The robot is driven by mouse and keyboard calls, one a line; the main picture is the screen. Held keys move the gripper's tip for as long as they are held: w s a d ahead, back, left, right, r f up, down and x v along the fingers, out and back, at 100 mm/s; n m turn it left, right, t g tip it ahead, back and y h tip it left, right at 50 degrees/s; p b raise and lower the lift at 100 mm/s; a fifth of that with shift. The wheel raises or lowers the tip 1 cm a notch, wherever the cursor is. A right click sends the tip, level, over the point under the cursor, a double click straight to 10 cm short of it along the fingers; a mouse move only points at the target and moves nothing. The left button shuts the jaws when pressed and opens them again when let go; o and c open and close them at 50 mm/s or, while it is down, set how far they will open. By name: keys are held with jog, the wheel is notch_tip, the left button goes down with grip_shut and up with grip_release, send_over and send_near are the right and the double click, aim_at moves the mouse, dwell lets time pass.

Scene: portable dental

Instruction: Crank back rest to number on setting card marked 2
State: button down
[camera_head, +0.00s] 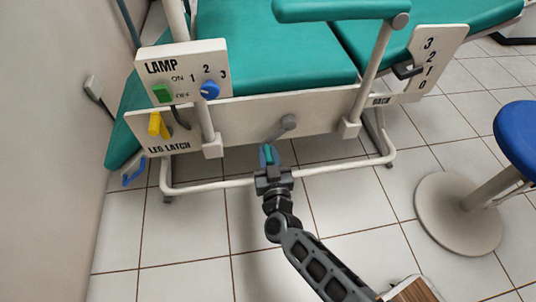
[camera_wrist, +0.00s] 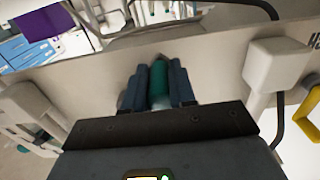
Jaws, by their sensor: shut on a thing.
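The crank has a grey hub and arm (camera_head: 289,122) on the front beam (camera_head: 320,113) of the green couch; its arm points down and left. My gripper (camera_head: 268,160) is shut on the teal crank handle, which shows between the dark fingers in the wrist view (camera_wrist: 158,85). The back scale (camera_head: 440,60) at right reads 3, 2, 1, 0 from top to bottom. Its dark pointer (camera_head: 406,72) lies near the 1 and 2; I cannot tell the exact reading. The back rest (camera_head: 440,20) is the green section at upper right. I see no separate setting card.
A lamp panel (camera_head: 185,62) with a green switch and blue knob stands left. Below it is the leg latch plate with a yellow lever (camera_head: 158,126). A blue stool (camera_head: 520,135) with a round base stands right. The tiled floor between is mostly clear.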

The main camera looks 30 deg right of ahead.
jog(key=shift+d, duration=0.15)
jog(key=s+d+f+n+p, duration=0.2)
jog(key=d+n+p, duration=0.2)
jog(key=d+n, duration=0.2)
jog(key=shift+f+n, duration=0.3)
jog(key=shift+n, duration=1.1)
jog(key=c, duration=0.9)
grip_release()
jog(key=shift+p+v, duration=1)
jog(key=shift+v, duration=2.95)
